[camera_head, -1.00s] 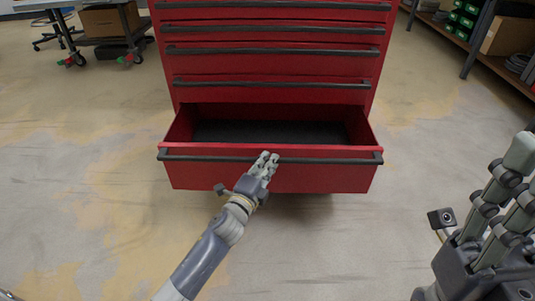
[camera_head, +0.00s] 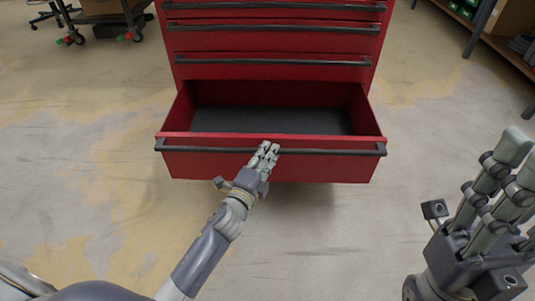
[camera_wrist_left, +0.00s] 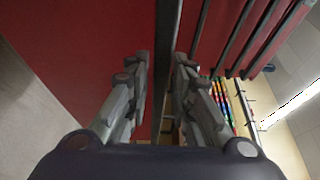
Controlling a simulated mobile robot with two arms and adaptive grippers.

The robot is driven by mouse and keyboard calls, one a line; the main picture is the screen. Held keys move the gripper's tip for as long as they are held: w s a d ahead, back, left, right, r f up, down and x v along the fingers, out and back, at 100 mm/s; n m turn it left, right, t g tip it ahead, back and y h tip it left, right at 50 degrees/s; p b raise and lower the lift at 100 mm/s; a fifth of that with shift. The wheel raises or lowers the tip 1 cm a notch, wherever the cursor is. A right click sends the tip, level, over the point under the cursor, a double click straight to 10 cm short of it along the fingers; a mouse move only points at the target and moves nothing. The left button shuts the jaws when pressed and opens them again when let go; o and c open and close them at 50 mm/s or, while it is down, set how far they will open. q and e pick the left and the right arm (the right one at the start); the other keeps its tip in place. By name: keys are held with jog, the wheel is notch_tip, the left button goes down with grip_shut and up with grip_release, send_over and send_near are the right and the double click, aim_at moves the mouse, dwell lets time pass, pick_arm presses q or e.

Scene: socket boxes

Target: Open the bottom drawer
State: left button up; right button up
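The bottom drawer (camera_head: 205,164) of the red cabinet is pulled well out, and its dark, empty-looking interior shows. Its long dark handle (camera_head: 325,152) runs along the top of the drawer front. My left gripper (camera_head: 264,154) is at the middle of this handle. In the left wrist view the fingers (camera_wrist_left: 162,68) lie on either side of the dark handle bar (camera_wrist_left: 164,40), close against it. My right gripper (camera_head: 518,160) is raised at the right edge with fingers extended, away from the cabinet, partly cut off by the frame.
The upper drawers (camera_head: 270,47) of the cabinet are shut. A shelf rack (camera_head: 483,30) stands at the upper right. A wheeled cart (camera_head: 105,18) is at the upper left. The floor (camera_head: 330,240) in front of the drawer is clear.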

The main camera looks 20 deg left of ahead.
dwell(0.3)
pick_arm(q)
jog(key=s+a, duration=0.1)
jog(key=s, duration=1.1)
jog(key=shift+a, duration=0.15)
jog(key=shift+r, duration=0.1)
